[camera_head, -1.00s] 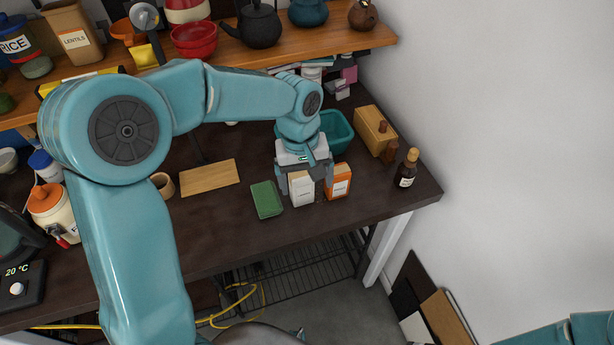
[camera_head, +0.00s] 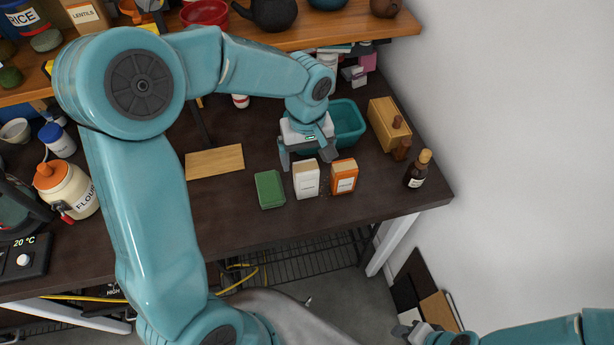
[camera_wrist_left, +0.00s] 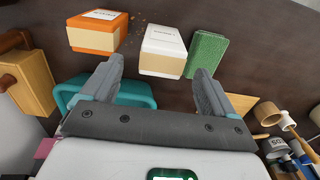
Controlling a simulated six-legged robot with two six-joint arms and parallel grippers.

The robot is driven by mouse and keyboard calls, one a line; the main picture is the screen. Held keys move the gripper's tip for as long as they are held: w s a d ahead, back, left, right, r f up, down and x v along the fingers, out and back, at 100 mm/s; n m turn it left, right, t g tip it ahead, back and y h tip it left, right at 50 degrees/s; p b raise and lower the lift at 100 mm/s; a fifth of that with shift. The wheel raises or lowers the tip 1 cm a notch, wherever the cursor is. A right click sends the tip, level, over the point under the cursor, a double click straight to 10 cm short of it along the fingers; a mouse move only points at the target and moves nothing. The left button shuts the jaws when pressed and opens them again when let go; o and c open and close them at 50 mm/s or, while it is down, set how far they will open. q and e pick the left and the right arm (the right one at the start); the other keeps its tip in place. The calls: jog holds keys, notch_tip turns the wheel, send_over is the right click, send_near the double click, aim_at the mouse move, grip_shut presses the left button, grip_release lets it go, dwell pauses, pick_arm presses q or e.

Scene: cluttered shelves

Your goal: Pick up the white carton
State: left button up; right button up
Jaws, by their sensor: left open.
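The white carton (camera_head: 306,181) stands upright on the dark table, between a green box (camera_head: 270,189) and an orange carton (camera_head: 344,177). My left gripper (camera_head: 306,158) is open and empty, just behind the carton in the head view. In the left wrist view the white carton (camera_wrist_left: 163,52) lies ahead of the open fingers (camera_wrist_left: 158,70), apart from them and roughly in line with the gap. The orange carton (camera_wrist_left: 96,32) and the green box (camera_wrist_left: 207,54) flank it there. My right gripper (camera_head: 414,332) shows at the lower right, beyond the table; its jaw opening is unclear.
A teal bin (camera_head: 347,121) stands behind the gripper. A wooden box (camera_head: 386,124) and a dark bottle (camera_head: 416,170) stand to the right. A wooden board (camera_head: 214,162) lies to the left. A shelf (camera_head: 330,34) runs above the back. The table front is clear.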

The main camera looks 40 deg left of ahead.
aim_at(306, 167)
pick_arm(q)
jog(key=shift+s+f, duration=0.2)
jog(key=shift+f, duration=0.05)
jog(key=shift+s+d+f, duration=0.1)
jog(key=shift+f, duration=0.15)
jog(key=f, duration=0.2)
jog(key=f+p, duration=0.1)
jog(key=f, duration=0.1)
jog(key=shift+w+a+f, duration=0.1)
jog(key=shift+w+a, duration=0.1)
jog(key=shift+s+d+f, duration=0.1)
jog(key=shift+f, duration=0.3)
jog(key=c, duration=1.1)
